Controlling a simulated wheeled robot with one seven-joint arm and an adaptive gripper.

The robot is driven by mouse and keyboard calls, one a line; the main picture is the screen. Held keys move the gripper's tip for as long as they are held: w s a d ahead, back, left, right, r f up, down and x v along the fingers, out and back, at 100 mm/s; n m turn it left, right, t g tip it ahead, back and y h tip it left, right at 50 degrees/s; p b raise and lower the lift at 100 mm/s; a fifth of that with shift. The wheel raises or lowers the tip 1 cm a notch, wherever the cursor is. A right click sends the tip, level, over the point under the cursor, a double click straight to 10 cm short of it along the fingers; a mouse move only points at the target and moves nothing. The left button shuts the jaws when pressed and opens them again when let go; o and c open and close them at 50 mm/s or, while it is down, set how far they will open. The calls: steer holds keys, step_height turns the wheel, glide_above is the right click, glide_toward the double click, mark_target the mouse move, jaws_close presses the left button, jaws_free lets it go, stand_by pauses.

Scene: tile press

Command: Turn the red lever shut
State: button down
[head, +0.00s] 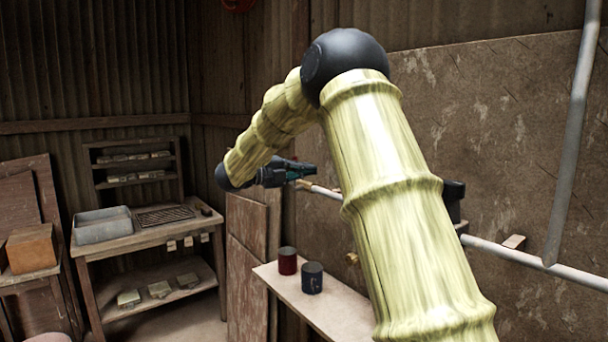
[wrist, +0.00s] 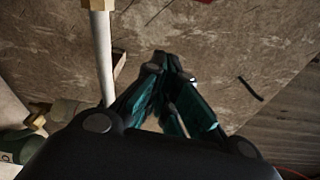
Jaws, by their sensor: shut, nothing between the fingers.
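My gripper (head: 308,171) is shut and empty, held out near the wall; its teal fingers meet at the tips in the wrist view (wrist: 168,62). A pale pipe (head: 325,191) runs along the wall close to the fingers; in the wrist view the pipe (wrist: 104,55) is left of them, with a brass fitting (wrist: 97,4) at the top edge. No red lever shows clearly. A small red piece (wrist: 204,1) is cut off at the top of the wrist view, and I cannot tell whether it is the lever. My arm hides part of the pipe in the head view.
A narrow shelf (head: 340,312) below holds a red can (head: 288,262) and a dark blue can (head: 312,279). A brass piece (head: 352,258) is on the wall above it. A workbench (head: 150,238) with a grey bin (head: 103,226) stands at left. A grey upright pipe (head: 572,130) is at right.

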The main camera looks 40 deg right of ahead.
steer(key=b+v, duration=0.1)
steer(key=v, duration=0.8)
steer(key=shift+w+a+f+b, duration=0.2)
steer(key=shift+w+b, duration=0.15)
steer(key=shift+w, duration=0.15)
